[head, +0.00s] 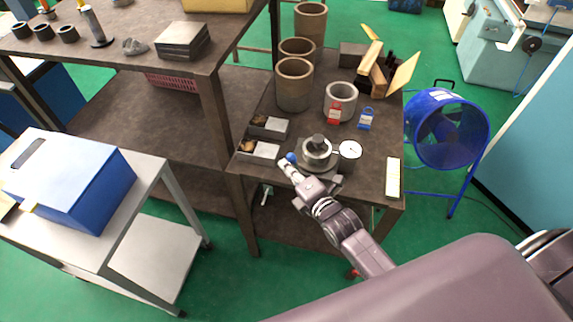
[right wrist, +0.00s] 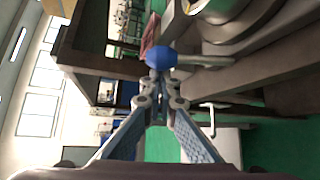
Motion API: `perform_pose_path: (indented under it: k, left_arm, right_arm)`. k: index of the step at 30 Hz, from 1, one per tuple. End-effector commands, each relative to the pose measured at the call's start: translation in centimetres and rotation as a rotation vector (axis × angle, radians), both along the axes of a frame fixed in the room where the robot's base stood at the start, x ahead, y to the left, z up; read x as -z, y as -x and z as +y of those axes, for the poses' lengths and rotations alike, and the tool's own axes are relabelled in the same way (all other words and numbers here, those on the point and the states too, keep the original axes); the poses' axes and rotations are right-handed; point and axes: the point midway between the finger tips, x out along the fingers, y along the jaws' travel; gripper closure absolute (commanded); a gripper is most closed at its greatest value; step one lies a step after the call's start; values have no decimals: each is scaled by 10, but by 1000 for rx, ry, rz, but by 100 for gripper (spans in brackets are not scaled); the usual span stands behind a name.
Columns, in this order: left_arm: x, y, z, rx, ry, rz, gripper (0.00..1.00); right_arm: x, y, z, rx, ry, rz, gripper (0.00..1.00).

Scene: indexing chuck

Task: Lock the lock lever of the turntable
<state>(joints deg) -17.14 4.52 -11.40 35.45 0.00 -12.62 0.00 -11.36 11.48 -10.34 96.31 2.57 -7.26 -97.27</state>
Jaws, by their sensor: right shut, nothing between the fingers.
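The turntable (head: 317,153) is a round grey metal chuck on the right-hand workbench. The lock lever's blue ball knob (head: 291,157) is at its left side; most of the lever itself is hard to make out. My right gripper (head: 286,166) reaches in from the lower right and is right at the knob. In the right wrist view the blue knob (right wrist: 161,57) lies just beyond the fingertips of my right gripper (right wrist: 160,84). The fingers are shut with nothing between them. Whether they touch the knob I cannot tell. My left gripper is not in view.
A dial gauge (head: 349,150) stands right of the turntable. Two metal blocks (head: 266,128) lie behind left. A blue fan (head: 447,128) is on the floor at right.

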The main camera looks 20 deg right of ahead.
Motion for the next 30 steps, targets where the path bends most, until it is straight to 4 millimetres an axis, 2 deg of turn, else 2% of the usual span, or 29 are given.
perform_pose_path:
  k: [23,30]
  left_arm:
    - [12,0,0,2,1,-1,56]
    - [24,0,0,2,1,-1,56]
  right_arm:
    - [-2,3,-6,0,-64,-46,100]
    - [-1,7,-11,0,-121,-84,100]
